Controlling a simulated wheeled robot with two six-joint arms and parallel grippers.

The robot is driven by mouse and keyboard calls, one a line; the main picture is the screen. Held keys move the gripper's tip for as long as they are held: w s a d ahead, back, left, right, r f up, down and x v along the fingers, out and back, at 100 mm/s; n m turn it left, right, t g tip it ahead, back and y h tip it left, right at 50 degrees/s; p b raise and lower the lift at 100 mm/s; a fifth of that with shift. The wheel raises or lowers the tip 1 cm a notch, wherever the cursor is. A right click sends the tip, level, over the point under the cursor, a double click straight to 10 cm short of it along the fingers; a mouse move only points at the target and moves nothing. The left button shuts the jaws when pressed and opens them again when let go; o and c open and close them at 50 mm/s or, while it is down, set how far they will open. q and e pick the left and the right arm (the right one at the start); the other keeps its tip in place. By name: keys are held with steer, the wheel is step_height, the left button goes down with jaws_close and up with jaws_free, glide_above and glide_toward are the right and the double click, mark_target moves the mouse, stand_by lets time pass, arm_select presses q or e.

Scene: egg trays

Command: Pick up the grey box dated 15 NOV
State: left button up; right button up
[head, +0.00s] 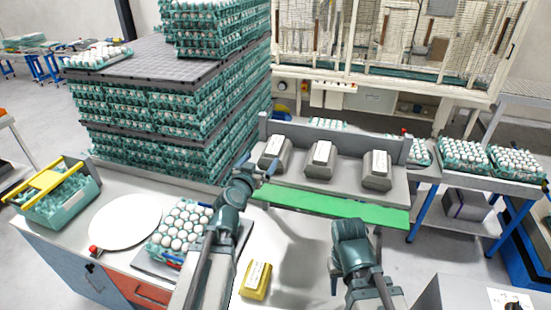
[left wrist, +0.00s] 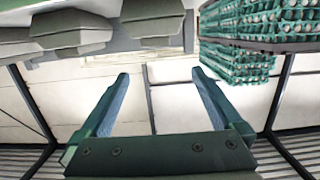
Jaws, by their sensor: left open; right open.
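Three grey boxes with white labels sit in a row on a grey shelf (head: 345,195): a left box (head: 264,158), a middle box (head: 319,171) and a right box (head: 377,183). The label dates are too small to read, so I cannot tell which box is dated 15 NOV. My left gripper (head: 257,168) is open and empty, close to the left box. In the left wrist view, grey boxes (left wrist: 72,32) show along the top edge, beyond the open fingers (left wrist: 160,78). My right gripper (head: 352,245) is low in front of the shelf, its fingers partly hidden.
A green strip (head: 335,207) runs along the shelf's front. A yellow labelled box (head: 256,280) lies on the white table below. An egg tray (head: 180,228), a white round plate (head: 125,222) and a teal crate (head: 70,207) stand left. Tall egg stacks (head: 165,125) rise behind.

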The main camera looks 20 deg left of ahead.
mark_target(273, 148)
arm_select(q)
steer(key=w, duration=0.3)
steer(key=w+f+b, duration=0.1)
steer(key=w, duration=0.4)
steer(key=shift+w+d+f, duration=0.15)
steer(key=shift+w+f, duration=0.1)
steer(key=shift+w, duration=0.05)
steer(key=shift+w+f+b, duration=0.2)
steer(key=shift+b, duration=0.25)
steer(key=w, duration=0.1)
steer(key=w+f+b, duration=0.1)
steer(key=w, duration=0.2)
steer(key=shift+w+d+f, duration=0.2)
steer(key=shift+w+f, duration=0.1)
steer(key=shift+s, duration=0.1)
jaws_close()
